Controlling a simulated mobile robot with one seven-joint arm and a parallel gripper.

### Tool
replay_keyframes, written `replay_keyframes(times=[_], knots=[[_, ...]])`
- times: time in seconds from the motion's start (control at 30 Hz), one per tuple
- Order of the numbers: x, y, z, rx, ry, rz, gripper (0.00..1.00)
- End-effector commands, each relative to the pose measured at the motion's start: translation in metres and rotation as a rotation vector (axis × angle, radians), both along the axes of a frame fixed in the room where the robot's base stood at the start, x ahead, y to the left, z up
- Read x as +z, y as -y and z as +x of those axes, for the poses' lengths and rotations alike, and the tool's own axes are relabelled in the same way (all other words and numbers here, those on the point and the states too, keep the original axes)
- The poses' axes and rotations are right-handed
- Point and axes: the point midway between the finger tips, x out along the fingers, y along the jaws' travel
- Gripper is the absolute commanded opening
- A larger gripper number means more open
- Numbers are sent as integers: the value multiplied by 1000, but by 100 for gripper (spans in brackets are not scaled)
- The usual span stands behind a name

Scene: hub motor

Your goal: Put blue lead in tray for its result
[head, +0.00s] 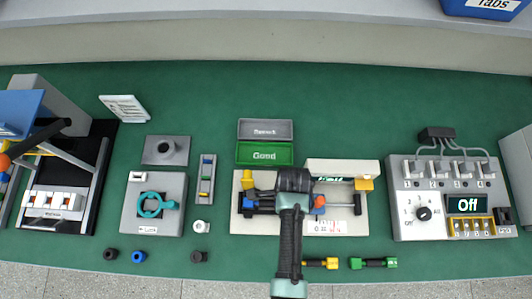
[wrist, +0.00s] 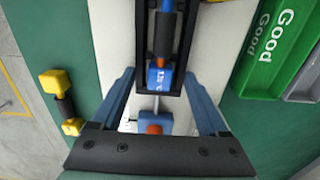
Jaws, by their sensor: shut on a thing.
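The blue lead (wrist: 163,38), a black bar with blue ends, lies in the black cradle of the white fixture (head: 238,222). Its far blue end shows in the head view (head: 248,206). My gripper (wrist: 160,78) is over the fixture and shut on the lead, its blue fingers either side of the near blue end. The exact contact is hidden by the cradle. The head view shows my gripper from above (head: 296,205). The green Good tray (head: 264,154) looks empty, with the grey tray (head: 264,130) behind it. The tester display (head: 467,204) reads Off.
A yellow lead (head: 320,263) and a green lead (head: 373,263) lie at the front of the green mat. A blue-and-orange slide (wrist: 152,124) and a black handle (head: 357,204) belong to the fixture. A grey motor station (head: 135,215) stands at left.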

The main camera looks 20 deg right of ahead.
Motion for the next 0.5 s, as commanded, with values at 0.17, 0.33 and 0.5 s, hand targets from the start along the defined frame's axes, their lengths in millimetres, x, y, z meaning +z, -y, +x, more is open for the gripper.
replay_keyframes(times=[0.17, 0.33, 0.5], knots=[[4, 0, 0, 0, -2, 1, 0], [12, 0, 0, 0, -3, 1, 0], [21, 0, 2, -1, 2, -1, 0]])
